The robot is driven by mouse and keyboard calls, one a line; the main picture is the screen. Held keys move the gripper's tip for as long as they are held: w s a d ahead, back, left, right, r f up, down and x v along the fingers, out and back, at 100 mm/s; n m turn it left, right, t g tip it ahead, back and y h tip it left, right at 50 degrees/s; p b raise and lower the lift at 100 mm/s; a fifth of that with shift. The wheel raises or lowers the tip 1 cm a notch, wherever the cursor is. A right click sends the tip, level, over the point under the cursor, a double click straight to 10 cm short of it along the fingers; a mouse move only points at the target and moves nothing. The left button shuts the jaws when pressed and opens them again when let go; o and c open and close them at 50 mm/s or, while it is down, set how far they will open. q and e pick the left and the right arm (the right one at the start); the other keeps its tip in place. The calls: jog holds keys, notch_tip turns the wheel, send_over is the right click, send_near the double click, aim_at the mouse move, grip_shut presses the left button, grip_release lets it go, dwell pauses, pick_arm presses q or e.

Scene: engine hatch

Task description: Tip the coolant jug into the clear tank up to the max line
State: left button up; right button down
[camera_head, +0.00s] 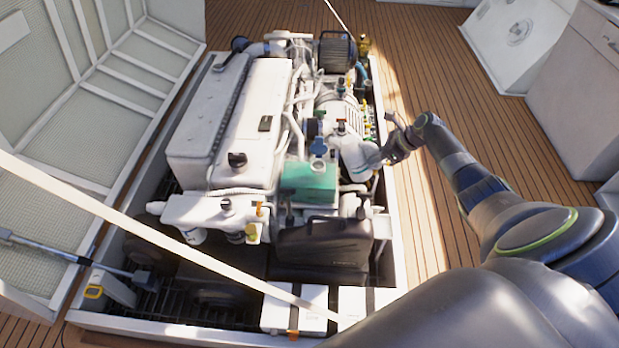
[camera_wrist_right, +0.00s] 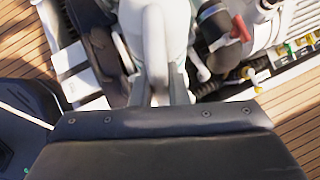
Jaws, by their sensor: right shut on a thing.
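My right gripper (camera_head: 386,152) is shut on the white coolant jug (camera_head: 357,157) and holds it above the right side of the engine. The jug is tilted, its upper end toward the left. In the right wrist view the jug (camera_wrist_right: 158,40) is gripped between the two fingers (camera_wrist_right: 160,92). The clear tank (camera_head: 308,183) stands just left of and below the jug, with green in it. A blue cap-like part (camera_head: 318,147) shows behind the tank. I cannot make out the max line, or whether liquid is flowing. My left gripper is out of view.
A white engine (camera_head: 235,115) fills the hatch, with hoses and pipes around the tank. A dark box (camera_head: 325,243) sits in front of the tank. The raised hatch lid (camera_head: 90,80) stands at left. Wooden deck (camera_head: 440,110) is free at right.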

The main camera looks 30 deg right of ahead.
jog(key=shift+s+d+r, duration=0.1)
jog(key=shift+d+r, duration=0.05)
jog(key=shift+r, duration=0.05)
jog(key=shift+r+t+y+p, duration=0.45)
jog(key=shift+r+t+y, duration=0.35)
jog(key=shift+r, duration=0.5)
jog(key=shift+r+t+y, duration=0.7)
jog(key=shift+r+t, duration=0.4)
jog(key=shift+r, duration=0.6)
